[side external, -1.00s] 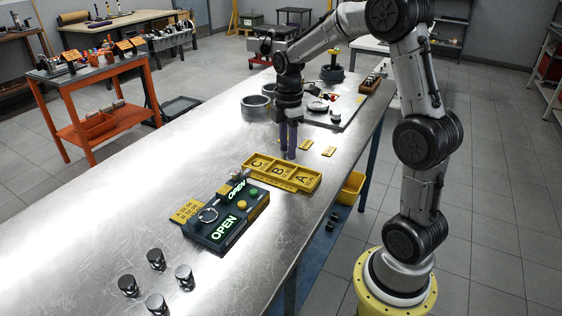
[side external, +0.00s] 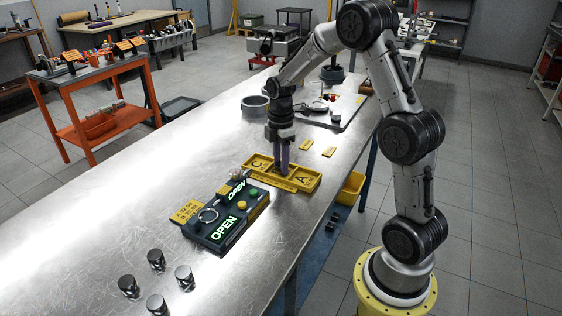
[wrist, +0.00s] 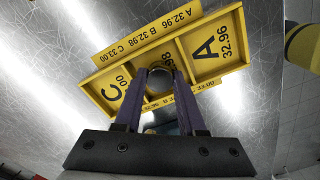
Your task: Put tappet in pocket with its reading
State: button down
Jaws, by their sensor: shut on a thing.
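My gripper (side external: 281,168) is over the middle compartment of the yellow tray (side external: 259,171), fingers pointing down. In the wrist view its purple fingers (wrist: 159,88) are shut on a round metal tappet (wrist: 159,79), which covers most of the middle compartment's label. I cannot tell whether the tappet touches the compartment floor. The tray's side compartments are empty, marked C 33.00 on the left and A 32.96 on the right in the wrist view. A strip (wrist: 150,35) on the tray's edge reads A 32.96, B 32.98, C 33.00. Several tappets (side external: 156,259) stand at the near left.
A dark measuring station (side external: 245,222) with lit OPEN displays, a metal ring and coloured buttons sits close in front of the tray. Small yellow tags (side external: 306,145), a grey ring (side external: 254,107) and a board with parts lie behind.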

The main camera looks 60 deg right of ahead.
jog(key=c, duration=0.8)
grip_release()
jog(key=shift+f, duration=0.1)
jog(key=shift+o, duration=0.2)
notch_tip(320, 180, up, 12)
jog(key=s+a+r+m+t, duration=0.2)
jog(key=s+a+r+m, duration=0.1)
jog(key=s+a+r, duration=0.3)
jog(key=s+a+f+m+t, duration=0.3)
jog(key=s+a+m, duration=0.5)
jog(key=s+a, duration=0.3)
jog(key=shift+s+a+m+t, duration=0.25)
jog(key=shift+s+m+t, duration=0.05)
jog(key=shift+s, duration=1.5)
